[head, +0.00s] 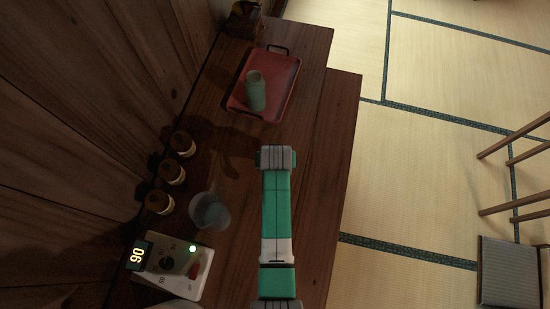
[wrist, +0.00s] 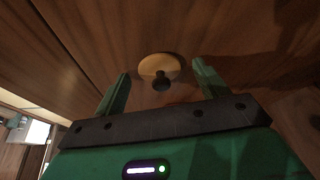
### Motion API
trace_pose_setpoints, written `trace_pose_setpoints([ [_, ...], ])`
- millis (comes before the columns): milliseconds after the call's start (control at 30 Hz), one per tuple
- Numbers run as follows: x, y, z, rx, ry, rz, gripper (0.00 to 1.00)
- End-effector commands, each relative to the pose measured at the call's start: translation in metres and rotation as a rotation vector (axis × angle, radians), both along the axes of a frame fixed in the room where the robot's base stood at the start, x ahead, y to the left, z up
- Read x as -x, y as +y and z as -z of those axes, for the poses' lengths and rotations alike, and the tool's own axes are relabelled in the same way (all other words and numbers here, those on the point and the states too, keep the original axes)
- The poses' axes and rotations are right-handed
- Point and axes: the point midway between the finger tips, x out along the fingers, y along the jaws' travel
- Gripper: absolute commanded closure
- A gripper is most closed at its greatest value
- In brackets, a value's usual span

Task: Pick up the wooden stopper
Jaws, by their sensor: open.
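The wooden stopper (wrist: 158,66) shows in the wrist view as a round tan disc with a dark knob, against a dark brown wood surface. It lies between and just beyond the two green fingers of my gripper (wrist: 161,70). The fingers are spread, one to each side of it, with nothing held. The left finger looks nearer to it than the right one does, but I cannot tell the exact gap. In the head view I cannot make out the stopper; my green arm covers part of the wooden table (head: 330,130) there.
A red tray (head: 283,88) holding a greenish cup (head: 256,92) stands at the table's far end. Along the left are several brown-lidded jars (head: 172,172), a clear glass (head: 210,211) and a white device (head: 178,266) reading 90. Tatami floor lies to the right.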

Motion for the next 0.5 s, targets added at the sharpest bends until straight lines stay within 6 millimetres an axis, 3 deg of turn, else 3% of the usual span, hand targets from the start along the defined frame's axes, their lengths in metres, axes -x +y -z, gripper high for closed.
trace_pose_setpoints([
  [133,0.0000,0.0001,-0.0009,0.000,-0.001,0.000,0.29],
  [367,0.0002,0.0001,-0.0009,0.000,0.000,0.000,0.74],
  [500,0.0001,0.0001,-0.0010,0.000,-0.001,0.000,0.75],
])
